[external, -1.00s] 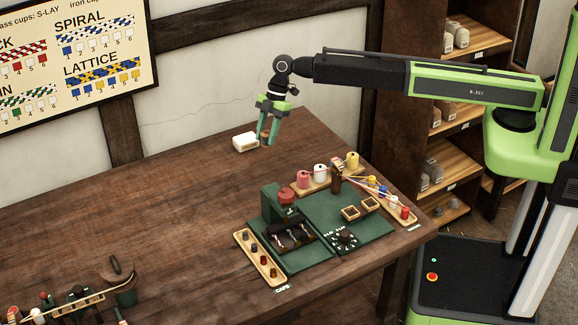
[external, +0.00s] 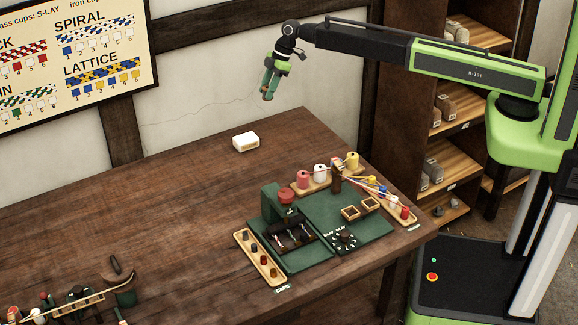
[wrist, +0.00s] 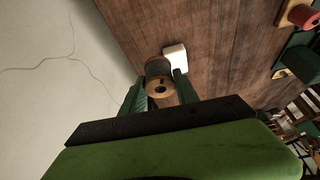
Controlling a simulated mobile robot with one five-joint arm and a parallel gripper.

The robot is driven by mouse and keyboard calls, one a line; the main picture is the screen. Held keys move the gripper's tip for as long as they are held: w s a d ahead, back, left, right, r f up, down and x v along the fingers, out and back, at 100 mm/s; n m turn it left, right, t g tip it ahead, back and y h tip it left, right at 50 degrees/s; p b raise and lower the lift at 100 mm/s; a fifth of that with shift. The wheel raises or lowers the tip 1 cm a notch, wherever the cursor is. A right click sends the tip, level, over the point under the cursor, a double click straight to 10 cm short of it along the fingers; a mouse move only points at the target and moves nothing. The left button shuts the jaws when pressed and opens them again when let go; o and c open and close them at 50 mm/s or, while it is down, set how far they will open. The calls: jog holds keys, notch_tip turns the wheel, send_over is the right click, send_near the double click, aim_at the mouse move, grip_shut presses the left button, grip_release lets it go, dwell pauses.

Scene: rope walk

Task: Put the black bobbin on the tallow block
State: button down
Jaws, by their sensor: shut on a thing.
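My gripper (external: 268,92) is raised in the air, well above the far end of the table. In the wrist view its green fingers (wrist: 159,88) are shut on the black bobbin (wrist: 158,68), a dark grey-black spool with tan wooden ends. The bobbin is hard to make out in the external view. The tallow block (external: 246,141), a small cream-white block, sits on the table near the back edge, below and left of my gripper. Its top is bare in the external view. In the wrist view the block (wrist: 176,55) shows just beyond the bobbin, partly hidden by it.
A green workstation (external: 345,222) stands at the table's right end, with pink, white and yellow bobbins (external: 320,173) behind it. A cap tray (external: 258,258) is at its left. A tool rack (external: 70,305) is at front left. The table's middle is clear.

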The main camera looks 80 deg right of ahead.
jog(key=w+a+f+b, duration=0.1)
jog(key=a+f+b, duration=0.1)
jog(key=a, duration=0.1)
jog(key=w+a+f+b, duration=0.2)
jog(key=a, duration=0.1)
jog(key=w+a+f+b, duration=0.2)
jog(key=a+f+b, duration=0.1)
jog(key=shift+w+a, duration=0.2)
jog(key=shift+a, duration=0.15)
jog(key=shift+w+a+f, duration=0.1)
jog(key=shift+a, duration=0.25)
notch_tip(320, 180, down, 4)
jog(key=b, duration=0.4)
jog(key=shift+f, duration=0.15)
jog(key=shift+r, duration=0.25)
jog(key=shift+f, duration=0.15)
jog(key=c, duration=0.9)
grip_release()
